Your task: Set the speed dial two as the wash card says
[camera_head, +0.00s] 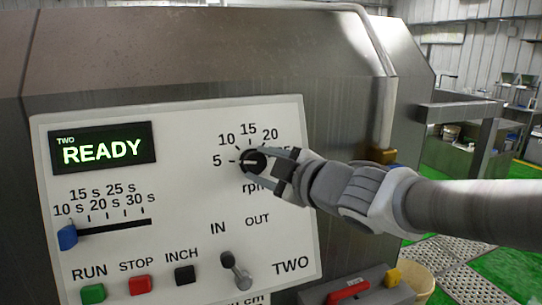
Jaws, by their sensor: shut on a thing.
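The speed dial (251,164) of drum two is a small black knob on a white panel (190,185). Its scale reads 5, 10, 15, 20 and a partly hidden higher number, with "rpm" below. A pale mark on the knob points left, at about the 5. My gripper (257,161) comes in from the right and is shut on the dial, with a finger above and a finger below it. My fingers and wrist hide the dial's right side and part of the scale. No wash card shows in this view.
The display (102,149) reads "TWO READY". A blue slider (67,237) sits at the left end of its time scale. Green RUN (93,293), red STOP (140,285) and black INCH (185,275) buttons line the panel's bottom. The IN/OUT lever (236,270) stands below the dial.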

